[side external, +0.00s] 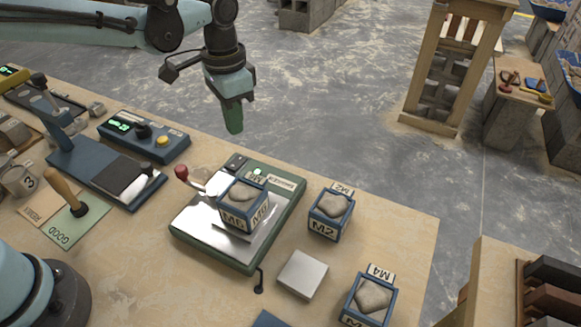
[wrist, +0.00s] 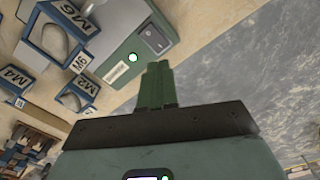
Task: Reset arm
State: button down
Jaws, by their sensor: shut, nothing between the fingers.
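My gripper (side external: 234,118) is shut and empty. It hangs in the air above the far edge of the workbench, fingers pointing down. In the wrist view its green fingers (wrist: 158,84) are together with nothing between them. Below and to the right, a blue mortar tub marked M6 (side external: 243,203) stands on the metal plate of a green machine (side external: 262,255), apart from my gripper. The M6 tub also shows at the upper left of the wrist view (wrist: 64,32).
Tub M2 (side external: 330,211) and tub M4 (side external: 370,298) stand on the bench (side external: 405,232) to the right. A pale square block (side external: 302,275) lies between them and the machine. A blue control box (side external: 143,137) and a lever press (side external: 107,172) stand left. Open floor lies beyond the bench.

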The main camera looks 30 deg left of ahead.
jog(key=s+a+r+n+t, duration=0.2)
jog(key=s+a+n+t, duration=0.4)
jog(key=s+a, duration=0.5)
jog(key=shift+s+a+r+t, duration=0.25)
jog(key=shift+s+r+t, duration=0.1)
jog(key=shift+s+t, duration=0.25)
